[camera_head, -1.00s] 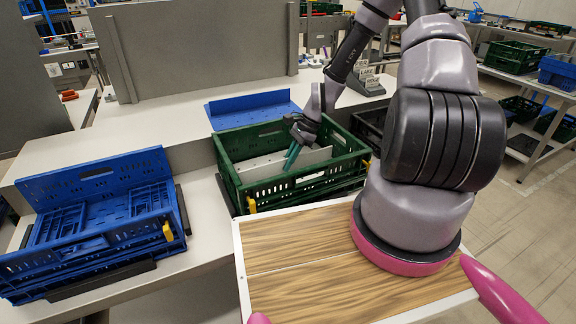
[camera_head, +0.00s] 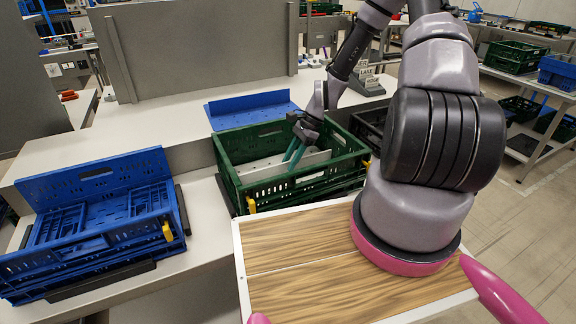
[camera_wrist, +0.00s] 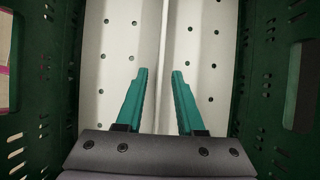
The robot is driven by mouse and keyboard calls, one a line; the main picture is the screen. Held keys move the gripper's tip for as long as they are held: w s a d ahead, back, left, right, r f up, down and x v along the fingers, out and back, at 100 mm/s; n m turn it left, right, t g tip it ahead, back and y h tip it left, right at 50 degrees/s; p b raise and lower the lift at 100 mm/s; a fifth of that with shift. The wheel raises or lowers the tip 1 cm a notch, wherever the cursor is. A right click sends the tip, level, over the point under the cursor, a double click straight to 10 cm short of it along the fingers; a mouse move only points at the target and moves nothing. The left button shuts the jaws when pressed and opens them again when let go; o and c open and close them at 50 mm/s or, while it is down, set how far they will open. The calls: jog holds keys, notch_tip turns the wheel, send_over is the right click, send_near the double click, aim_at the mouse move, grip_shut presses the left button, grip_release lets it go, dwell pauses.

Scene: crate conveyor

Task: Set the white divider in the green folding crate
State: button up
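The green folding crate (camera_head: 233,178) stands on the conveyor in the middle of the head view, with its walls up. The white divider (camera_head: 262,168) is inside it. In the wrist view the divider (camera_wrist: 116,55) shows as pale panels with small holes, with an upright edge running between my fingertips. The crate's green walls (camera_wrist: 262,100) rise on both sides. My gripper (camera_head: 293,158) reaches down into the crate, and its teal fingers are apart. In the wrist view the fingers of my gripper (camera_wrist: 160,75) stand either side of the upright edge, with gaps to it.
A blue folding crate (camera_head: 95,215) stands to the left on the conveyor. A blue panel (camera_head: 245,108) lies on the bench behind the green crate. A dark crate (camera_head: 368,125) stands close on its right. A tall grey screen (camera_head: 200,55) stands behind.

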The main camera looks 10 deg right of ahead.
jog(key=v, duration=1)
jog(key=shift+r, duration=0.2)
jog(key=s+d+r+n+t+h, duration=0.1)
jog(key=s+r+n+t+h, duration=0.15)
jog(key=r, duration=0.85)
jog(key=s+r+n+t+h, duration=0.1)
jog(key=s+r+n+h, duration=0.2)
jog(key=r, duration=0.8)
jog(key=s+a+r+n+t+y, duration=0.1)
jog(key=s+r+n+t, duration=0.3)
jog(key=s+r, duration=0.9)
jog(key=shift+r+n+t+y, duration=0.35)
jog(key=shift+n+y, duration=0.1)
jog(key=shift+n, duration=0.7)
